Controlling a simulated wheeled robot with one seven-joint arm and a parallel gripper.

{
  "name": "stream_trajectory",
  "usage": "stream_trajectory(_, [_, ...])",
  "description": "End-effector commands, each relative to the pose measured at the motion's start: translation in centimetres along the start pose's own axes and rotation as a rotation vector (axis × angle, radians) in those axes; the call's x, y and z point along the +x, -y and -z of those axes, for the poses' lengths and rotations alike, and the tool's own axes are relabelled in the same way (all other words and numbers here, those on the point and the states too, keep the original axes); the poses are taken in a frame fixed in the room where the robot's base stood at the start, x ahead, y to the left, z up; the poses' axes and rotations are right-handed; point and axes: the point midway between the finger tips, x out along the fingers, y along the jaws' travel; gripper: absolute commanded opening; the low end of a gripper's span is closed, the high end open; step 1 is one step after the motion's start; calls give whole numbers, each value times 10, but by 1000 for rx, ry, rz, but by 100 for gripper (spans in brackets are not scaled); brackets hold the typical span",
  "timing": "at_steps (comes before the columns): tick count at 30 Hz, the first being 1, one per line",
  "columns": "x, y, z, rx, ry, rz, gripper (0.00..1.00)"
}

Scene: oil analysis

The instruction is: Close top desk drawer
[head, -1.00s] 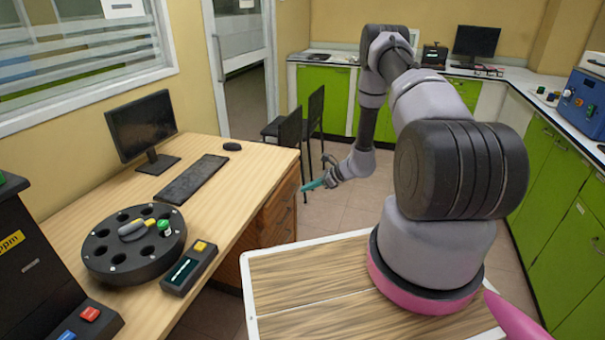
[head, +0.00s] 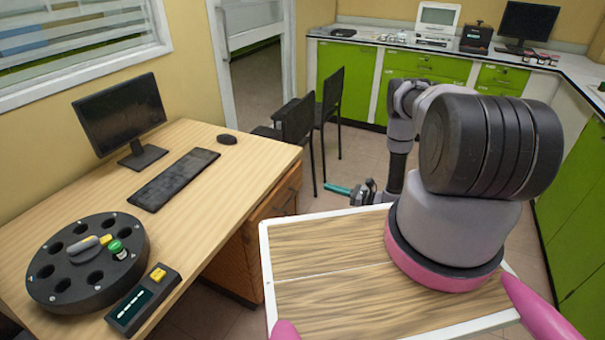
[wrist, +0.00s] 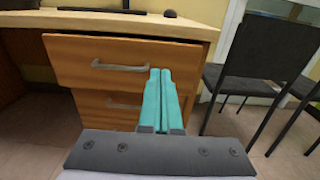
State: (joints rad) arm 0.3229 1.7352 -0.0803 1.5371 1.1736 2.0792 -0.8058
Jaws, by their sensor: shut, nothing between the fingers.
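The desk (head: 215,160) has a wooden drawer unit under its right end. In the wrist view its top drawer (wrist: 75,62) has a grey bar handle (wrist: 120,67). The drawer front looks larger than the lower drawer (wrist: 95,105) and seems to stand out in front of it, so it looks partly open. In the head view the drawer fronts (head: 276,200) show only at a steep angle. My gripper (head: 328,187) is shut and empty. Its teal fingers (wrist: 160,71) point at the right part of the top drawer front, right of the handle; contact cannot be told.
Black chairs (head: 298,122) stand beyond the desk's right end, and one (wrist: 262,60) is close on the right in the wrist view. A monitor (head: 120,112), keyboard (head: 175,178) and round black rack (head: 60,275) are on the desk.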

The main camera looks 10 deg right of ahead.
Motion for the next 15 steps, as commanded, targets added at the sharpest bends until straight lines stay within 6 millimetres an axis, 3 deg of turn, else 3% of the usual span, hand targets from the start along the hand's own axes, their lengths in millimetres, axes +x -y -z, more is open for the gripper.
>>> stream_trajectory(5, [22,-1,0,-2,2,-4,0])
stream_trajectory(15, [94,-2,0,-2,0,-6,0])
